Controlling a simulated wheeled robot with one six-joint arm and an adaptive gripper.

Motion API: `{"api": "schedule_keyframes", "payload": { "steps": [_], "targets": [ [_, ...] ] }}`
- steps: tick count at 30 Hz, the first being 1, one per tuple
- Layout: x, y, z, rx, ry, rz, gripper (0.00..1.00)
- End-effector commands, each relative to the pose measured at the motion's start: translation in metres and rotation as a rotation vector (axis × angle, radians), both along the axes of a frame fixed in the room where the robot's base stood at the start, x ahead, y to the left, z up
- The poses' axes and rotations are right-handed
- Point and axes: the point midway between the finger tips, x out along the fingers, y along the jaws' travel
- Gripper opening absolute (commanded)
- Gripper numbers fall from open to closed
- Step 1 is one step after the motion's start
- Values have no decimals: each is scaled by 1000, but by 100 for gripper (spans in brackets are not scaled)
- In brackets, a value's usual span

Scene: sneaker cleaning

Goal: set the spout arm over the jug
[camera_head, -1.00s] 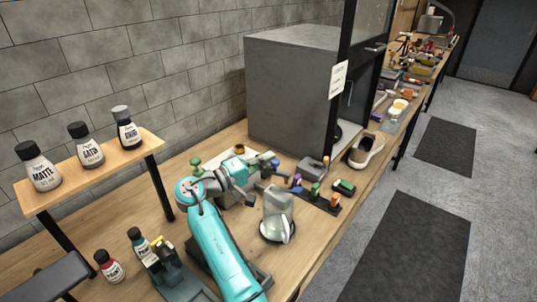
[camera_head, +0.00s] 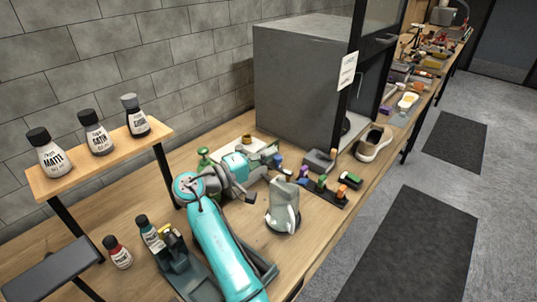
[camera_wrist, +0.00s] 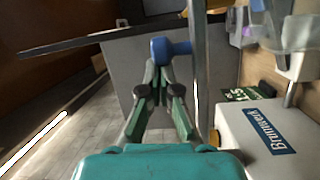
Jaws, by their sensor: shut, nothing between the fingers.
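The pale grey jug (camera_head: 284,206) stands upright on a dark round base on the workbench, right of my arm in the head view. In the wrist view, a metal upright (camera_wrist: 201,75) stands close by with a blue knob (camera_wrist: 165,48) beside it; this may be the spout arm, but I cannot tell for sure. My gripper (camera_wrist: 163,70) is shut and empty, its fingertips close to the blue knob; I cannot tell whether they touch. A pale box labelled Brunnwerk (camera_wrist: 263,139) lies to the right in the wrist view.
A large grey cabinet (camera_head: 300,85) stands behind. Several small coloured bottles sit in a dark rack (camera_head: 325,193) right of the jug, with a sneaker (camera_head: 373,143) farther back. A raised shelf (camera_head: 105,160) with paint bottles is at left. The bench front edge is close to the jug.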

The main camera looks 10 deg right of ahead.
Motion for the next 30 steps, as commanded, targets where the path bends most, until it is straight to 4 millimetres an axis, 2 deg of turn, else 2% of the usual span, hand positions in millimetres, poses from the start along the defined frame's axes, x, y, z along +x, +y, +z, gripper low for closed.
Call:
{"api": "schedule_keyframes", "payload": {
  "steps": [5,8,18,21,25,30],
  "targets": [
    [0,0,4,1,-2,0,0],
    [0,0,14,1,-3,0,0],
    [0,0,74,1,-4,0,0],
    [0,0,86,1,-3,0,0],
    [0,0,97,0,-1,0,0],
    [0,0,100,0,0,0,0]
  ]
}}
